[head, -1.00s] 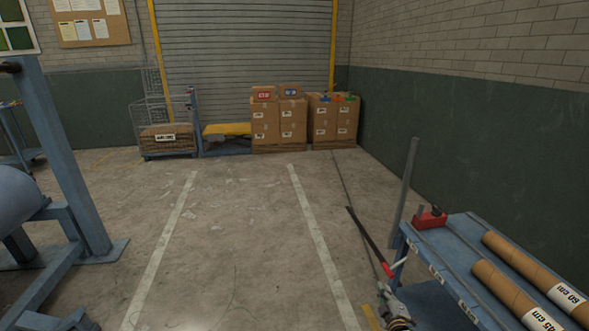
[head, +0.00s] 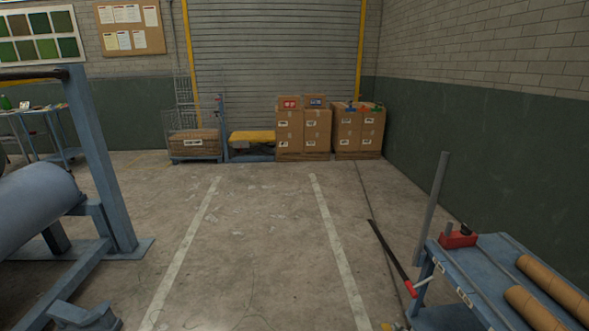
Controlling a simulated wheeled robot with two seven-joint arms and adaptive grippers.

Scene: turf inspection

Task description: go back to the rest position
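What looks like the tip of my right gripper (head: 396,327) just shows at the bottom edge in the head view, left of the blue cart (head: 436,318). Almost all of it is cut off, so I cannot tell whether it is open or shut, or whether it holds anything. My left gripper is out of view.
The cart carries cardboard tubes (head: 550,283) and a red tool (head: 458,238). A blue frame with a roller (head: 35,205) is at left. Boxes (head: 303,130) stand far back; the middle floor is clear.

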